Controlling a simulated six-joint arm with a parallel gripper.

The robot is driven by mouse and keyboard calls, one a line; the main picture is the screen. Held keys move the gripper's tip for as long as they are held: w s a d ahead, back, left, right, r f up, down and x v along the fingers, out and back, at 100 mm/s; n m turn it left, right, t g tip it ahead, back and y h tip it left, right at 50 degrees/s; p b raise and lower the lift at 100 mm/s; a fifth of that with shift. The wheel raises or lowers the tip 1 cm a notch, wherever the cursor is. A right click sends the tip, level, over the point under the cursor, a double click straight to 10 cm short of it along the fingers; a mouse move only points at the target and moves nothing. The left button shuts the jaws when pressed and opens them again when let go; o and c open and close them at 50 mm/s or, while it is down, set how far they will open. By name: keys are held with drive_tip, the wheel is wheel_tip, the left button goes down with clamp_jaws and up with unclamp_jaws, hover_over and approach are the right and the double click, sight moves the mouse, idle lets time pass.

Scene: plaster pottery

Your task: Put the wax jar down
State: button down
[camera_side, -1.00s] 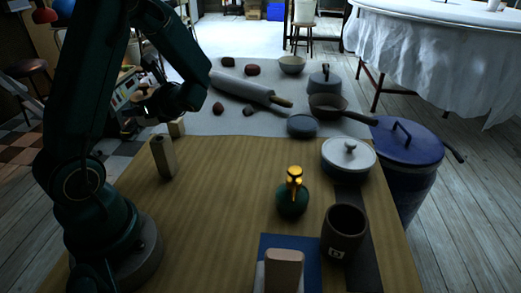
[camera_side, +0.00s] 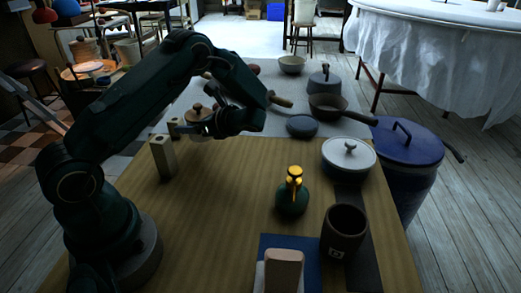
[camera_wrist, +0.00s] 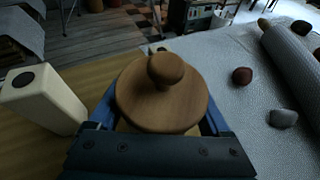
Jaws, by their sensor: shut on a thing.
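The wax jar appears as a pale jar (camera_side: 201,128) with a round wooden lid and knob in the side view. Its lid (camera_wrist: 160,92) fills the middle of the wrist view, with the body mostly hidden below. My gripper (camera_side: 208,129) is shut on the jar, and its blue fingers (camera_wrist: 160,118) lie on both sides of it. The jar looks upright, near the border of the wooden table (camera_side: 235,185) and the grey cloth (camera_side: 270,122). I cannot tell whether its base touches the surface.
A pale block (camera_side: 163,157) with a dark round top stands close to the jar; it also shows in the wrist view (camera_wrist: 42,98). A green bottle (camera_side: 292,198), white lidded pot (camera_side: 348,158) and dark mug (camera_side: 344,230) stand to the right. The table's middle is bare.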

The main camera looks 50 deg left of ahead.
sight(197, 145)
drive_tip(key=shift+f, duration=2)
drive_tip(key=shift+f, duration=0.1)
unclamp_jaws()
